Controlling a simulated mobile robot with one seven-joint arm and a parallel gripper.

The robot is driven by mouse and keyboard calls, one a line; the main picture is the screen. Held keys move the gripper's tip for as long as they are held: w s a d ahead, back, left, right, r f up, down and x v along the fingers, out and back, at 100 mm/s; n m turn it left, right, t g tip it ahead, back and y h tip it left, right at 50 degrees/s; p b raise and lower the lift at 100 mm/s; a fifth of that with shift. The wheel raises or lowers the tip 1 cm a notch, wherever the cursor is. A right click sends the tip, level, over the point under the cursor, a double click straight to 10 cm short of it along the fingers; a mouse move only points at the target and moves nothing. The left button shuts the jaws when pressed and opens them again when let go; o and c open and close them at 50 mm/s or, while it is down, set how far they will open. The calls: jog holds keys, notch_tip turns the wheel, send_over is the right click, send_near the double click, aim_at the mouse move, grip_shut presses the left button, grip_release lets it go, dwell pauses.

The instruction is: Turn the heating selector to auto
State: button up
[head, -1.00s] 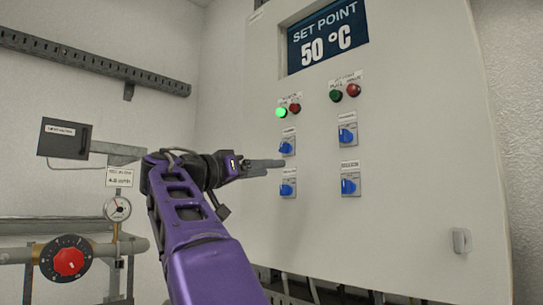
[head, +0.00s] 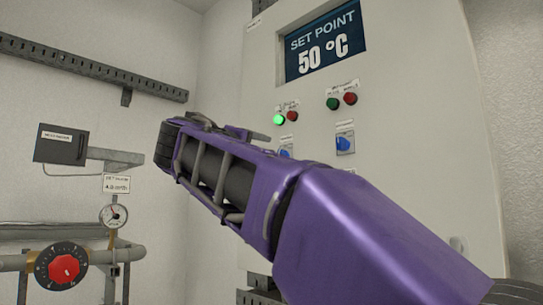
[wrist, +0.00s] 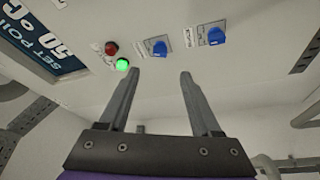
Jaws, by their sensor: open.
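The control panel (head: 405,110) carries blue-knobbed selectors. The upper right selector (head: 344,143) is clear in the head view, and the upper left selector (head: 286,153) is partly covered. The lower selectors are hidden behind my purple arm. The wrist view shows two selectors, one nearer (wrist: 160,48) and one farther right (wrist: 213,37); their labels are too small to read, so I cannot tell which is heating. My gripper (wrist: 160,71) is open and empty, its fingers pointing towards the panel, apart from the knobs. In the head view only a grey finger shows beyond the arm.
A lit green lamp (head: 279,119) and a red lamp (head: 292,116) sit above the upper left selector. The display (head: 325,42) reads SET POINT 50 °C. A red dial (head: 64,269), a gauge (head: 114,215) and pipes stand at the left.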

jog(key=p+x, duration=0.4)
jog(key=x, duration=0.6)
jog(key=shift+w+d, duration=0.15)
grip_shut()
